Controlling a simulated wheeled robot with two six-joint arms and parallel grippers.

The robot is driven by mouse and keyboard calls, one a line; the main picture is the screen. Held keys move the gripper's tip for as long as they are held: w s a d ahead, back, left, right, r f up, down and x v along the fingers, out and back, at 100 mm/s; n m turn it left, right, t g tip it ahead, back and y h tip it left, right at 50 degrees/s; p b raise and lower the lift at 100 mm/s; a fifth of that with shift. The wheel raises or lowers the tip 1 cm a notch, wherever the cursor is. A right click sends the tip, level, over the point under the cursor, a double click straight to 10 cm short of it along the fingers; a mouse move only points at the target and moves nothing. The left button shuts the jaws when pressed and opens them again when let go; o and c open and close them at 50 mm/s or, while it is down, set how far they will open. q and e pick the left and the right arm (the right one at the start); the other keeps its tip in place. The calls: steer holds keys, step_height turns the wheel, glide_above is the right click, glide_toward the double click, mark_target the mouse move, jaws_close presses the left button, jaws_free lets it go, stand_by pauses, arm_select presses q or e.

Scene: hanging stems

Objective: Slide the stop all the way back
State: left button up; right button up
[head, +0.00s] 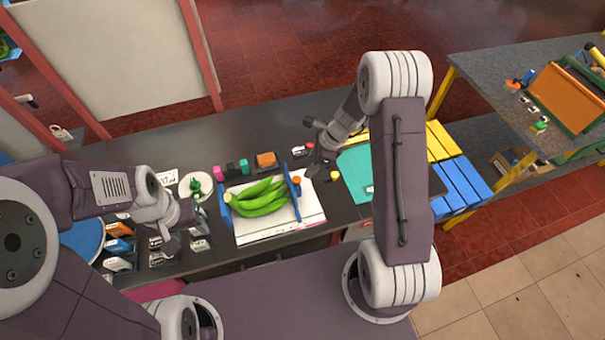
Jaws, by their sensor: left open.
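A bunch of green bananas (262,200) lies on a white board (280,229) in the middle of the counter. A blue upright piece (291,186) with an orange knob (297,181) stands at the right of the bananas; it may be the stop, but I cannot tell for certain. Another blue upright part shows at the left of the board. My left gripper (190,218) is open, left of the board and apart from the bananas. My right gripper (317,162) is above the counter, behind and right of the blue piece; its fingers are too small to read.
Several small boxes (119,246) lie at the left, near a white plate (196,186) with a green item. An orange block (266,160) stands behind the board. A teal mat (355,170) and yellow and blue slats (462,182) are at the right. My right arm hides part of the counter.

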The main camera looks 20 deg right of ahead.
mark_target(298, 179)
steer(key=x, duration=0.8)
steer(key=shift+w+a+f+p, duration=0.1)
steer(key=shift+a+p, duration=0.05)
steer(key=shift+p, duration=0.15)
jaws_close()
stand_by(0.8)
